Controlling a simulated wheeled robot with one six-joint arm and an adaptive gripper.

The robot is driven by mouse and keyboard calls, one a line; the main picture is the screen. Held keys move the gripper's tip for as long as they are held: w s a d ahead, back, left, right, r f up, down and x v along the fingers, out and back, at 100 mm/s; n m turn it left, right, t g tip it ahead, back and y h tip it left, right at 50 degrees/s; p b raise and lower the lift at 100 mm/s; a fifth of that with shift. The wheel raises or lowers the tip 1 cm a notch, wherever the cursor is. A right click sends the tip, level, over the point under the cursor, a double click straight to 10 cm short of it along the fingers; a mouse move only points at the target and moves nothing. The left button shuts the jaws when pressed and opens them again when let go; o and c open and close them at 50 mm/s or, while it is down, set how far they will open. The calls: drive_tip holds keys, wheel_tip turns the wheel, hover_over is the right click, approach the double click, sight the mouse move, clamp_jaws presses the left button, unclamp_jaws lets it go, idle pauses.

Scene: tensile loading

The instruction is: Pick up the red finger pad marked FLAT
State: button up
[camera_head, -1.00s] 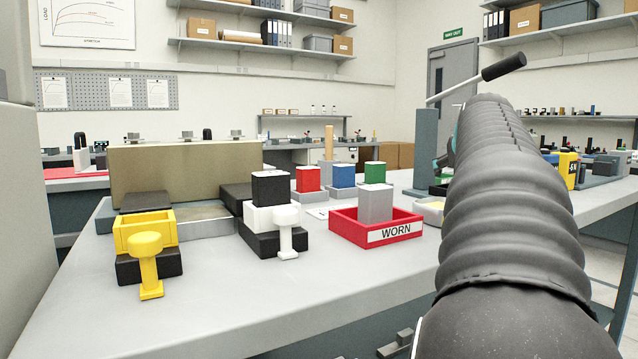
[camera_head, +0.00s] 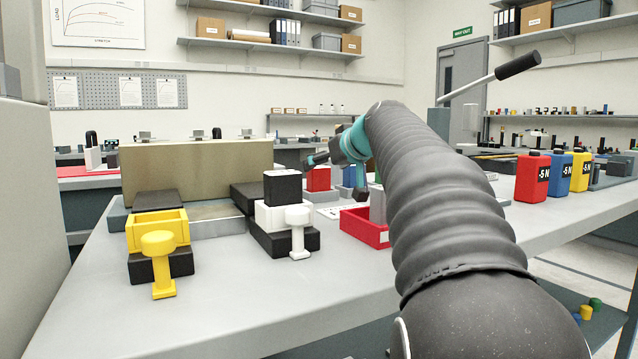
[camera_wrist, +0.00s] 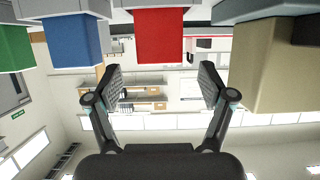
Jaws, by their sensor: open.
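The red finger pad (camera_head: 318,180) is a red block on a grey holder at the back of the bench. In the wrist view, which is upside down, the red pad (camera_wrist: 158,37) shows at the top centre. No FLAT marking can be read on it. My gripper (camera_head: 337,176) is open and empty close to the red pad in the head view. In the wrist view its two fingers (camera_wrist: 160,82) are spread apart, with the red pad beyond the tips, roughly between them and not touched.
A blue pad (camera_wrist: 72,42) and a green pad (camera_wrist: 14,48) stand beside the red one. A beige block (camera_head: 200,168) is on the other side. The red WORN tray (camera_head: 362,229), partly hidden by my arm, sits in front. Yellow (camera_head: 158,232) and white-black (camera_head: 284,222) fixtures stand at the front left.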

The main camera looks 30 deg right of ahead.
sight(322, 168)
drive_tip(key=x, duration=0.4)
drive_tip(key=shift+w+f, duration=0.25)
drive_tip(key=shift+f, duration=0.05)
drive_tip(key=shift+c, duration=0.2)
drive_tip(key=c, duration=1.3)
